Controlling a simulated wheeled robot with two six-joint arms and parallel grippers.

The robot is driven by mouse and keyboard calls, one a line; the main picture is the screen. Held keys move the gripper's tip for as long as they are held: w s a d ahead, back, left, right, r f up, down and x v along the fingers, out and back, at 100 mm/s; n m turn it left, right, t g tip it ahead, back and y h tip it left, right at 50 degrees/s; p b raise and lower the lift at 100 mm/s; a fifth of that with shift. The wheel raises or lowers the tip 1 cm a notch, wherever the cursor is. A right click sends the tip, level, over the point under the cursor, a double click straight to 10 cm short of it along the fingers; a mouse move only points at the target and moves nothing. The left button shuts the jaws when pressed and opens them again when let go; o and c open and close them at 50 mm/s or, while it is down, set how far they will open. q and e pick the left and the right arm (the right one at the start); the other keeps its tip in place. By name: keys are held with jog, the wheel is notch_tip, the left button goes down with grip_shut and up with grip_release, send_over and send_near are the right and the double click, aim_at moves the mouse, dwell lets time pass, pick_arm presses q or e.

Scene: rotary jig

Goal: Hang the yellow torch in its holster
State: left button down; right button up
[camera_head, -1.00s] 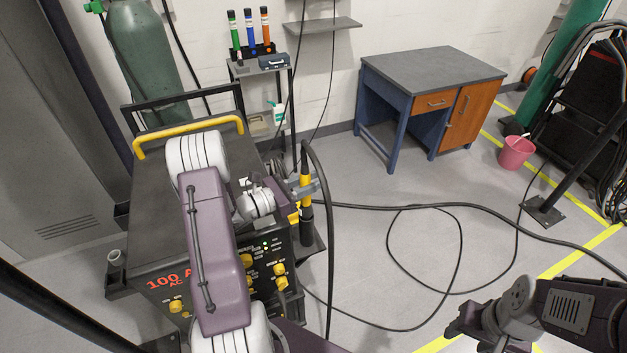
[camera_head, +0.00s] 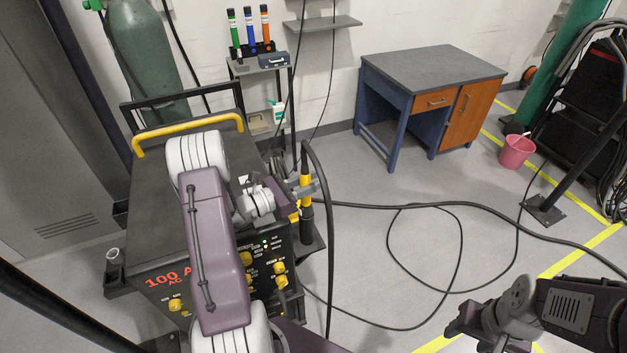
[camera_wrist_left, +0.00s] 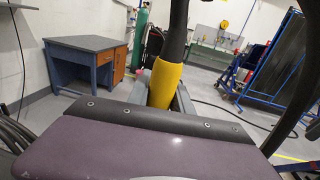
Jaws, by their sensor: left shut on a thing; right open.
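The yellow torch (camera_head: 305,191) is upright at the right side of the welding machine, with its black cable arching from its top. My left gripper (camera_head: 310,186) is shut around its yellow handle. In the left wrist view the yellow handle (camera_wrist_left: 165,84) stands between the fingers, with a black part above it. The torch's dark lower end reaches down beside the machine's right edge. I cannot make out the holster clearly, nor whether the torch touches it. My right gripper (camera_head: 474,331) is open and empty at the lower right, apart from the torch.
The black welding machine (camera_head: 150,205) with a yellow handle bar stands under my left arm. A black cable (camera_head: 420,206) loops over the floor. A blue desk (camera_head: 430,70), a pink bucket (camera_head: 516,151) and a wall shelf (camera_head: 322,23) stand farther back. The middle floor is otherwise clear.

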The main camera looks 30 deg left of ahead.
pick_arm(q)
jog(key=shift+f, duration=0.2)
jog(key=c, duration=1.1)
grip_release()
jog(key=shift+o, duration=0.2)
jog(key=b+v, duration=0.2)
jog(key=v, duration=0.7)
jog(key=shift+s, duration=0.1)
